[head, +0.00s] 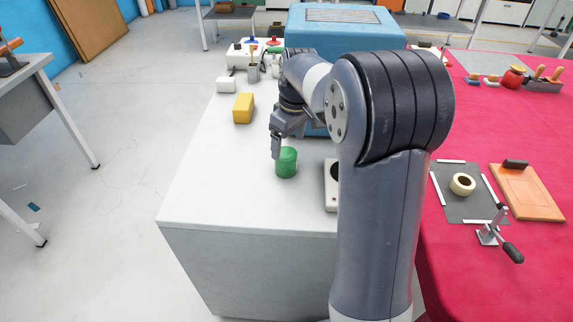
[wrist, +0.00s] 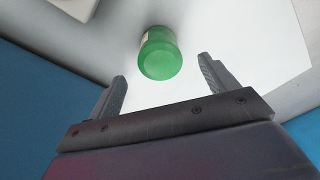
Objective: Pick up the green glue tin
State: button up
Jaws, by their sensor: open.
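The green glue tin (head: 286,163) stands upright on the white worktop (head: 230,195), near its front part. In the wrist view the green tin (wrist: 160,54) is beyond the fingertips, centred roughly between them, with a pale label patch at its upper left. My gripper (head: 276,144) is just behind and slightly left of the tin in the head view, pointing down. In the wrist view my gripper (wrist: 162,78) is open, its two fingers apart with nothing between them.
A yellow block (head: 243,108) and a small white box (head: 226,85) stand farther back on the worktop. A white device with a dark round top (head: 332,185) is right of the tin, partly hidden by my arm. A large blue box (head: 345,35) stands at the back. The worktop's front left is clear.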

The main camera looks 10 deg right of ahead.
aim_at(285, 161)
jog(key=f, duration=0.5)
jog(key=w+f, duration=0.1)
jog(key=f, duration=0.2)
jog(key=shift+a+f, duration=0.25)
jog(key=shift+a, duration=0.1)
jog(key=shift+c, duration=0.5)
jog(key=c, duration=1.2)
jog(key=shift+c, duration=0.3)
jog(key=shift+r, duration=0.1)
